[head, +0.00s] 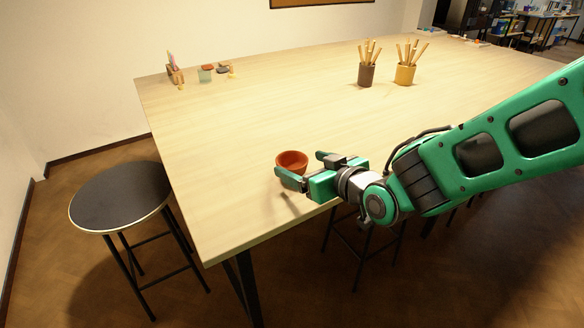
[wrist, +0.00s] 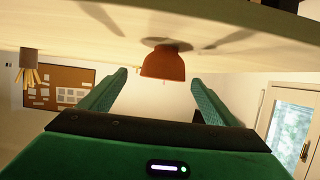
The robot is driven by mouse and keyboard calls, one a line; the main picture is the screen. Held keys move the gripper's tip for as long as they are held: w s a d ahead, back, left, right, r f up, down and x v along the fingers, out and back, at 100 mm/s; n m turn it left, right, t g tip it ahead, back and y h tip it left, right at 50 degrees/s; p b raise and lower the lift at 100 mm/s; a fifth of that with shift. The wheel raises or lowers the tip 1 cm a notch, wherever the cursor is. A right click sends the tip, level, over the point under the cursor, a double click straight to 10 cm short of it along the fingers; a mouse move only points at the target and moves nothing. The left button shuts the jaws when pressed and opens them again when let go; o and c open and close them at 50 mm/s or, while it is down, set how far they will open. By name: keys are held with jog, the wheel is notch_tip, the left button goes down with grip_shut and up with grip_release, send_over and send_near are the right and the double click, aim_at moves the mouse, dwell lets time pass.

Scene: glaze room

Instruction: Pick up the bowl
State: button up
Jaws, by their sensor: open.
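The bowl (head: 291,161) is small and orange-red, and it stands upright on the pale wooden table (head: 232,130) near the front edge. In the wrist view, which appears upside down, the bowl (wrist: 163,64) lies ahead of the fingertips and roughly centred between them. My gripper (head: 303,165) is open and empty beside the bowl, with its near finger partly in front of the bowl in the head view. In the wrist view my gripper (wrist: 160,82) shows both fingers apart, with no contact on the bowl visible.
A dark brown cup (head: 366,74) and a yellow cup (head: 405,74) hold wooden tools farther back. Small items, including a greenish cup (head: 205,75), stand at the back left. A black stool (head: 120,196) is left of the table. The tabletop around the bowl is clear.

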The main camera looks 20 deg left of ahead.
aim_at(286, 159)
jog(key=shift+x, duration=2.65)
jog(key=shift+s+a, duration=0.1)
jog(key=shift+s, duration=0.05)
jog(key=shift+c, duration=0.6)
jog(key=c, duration=1)
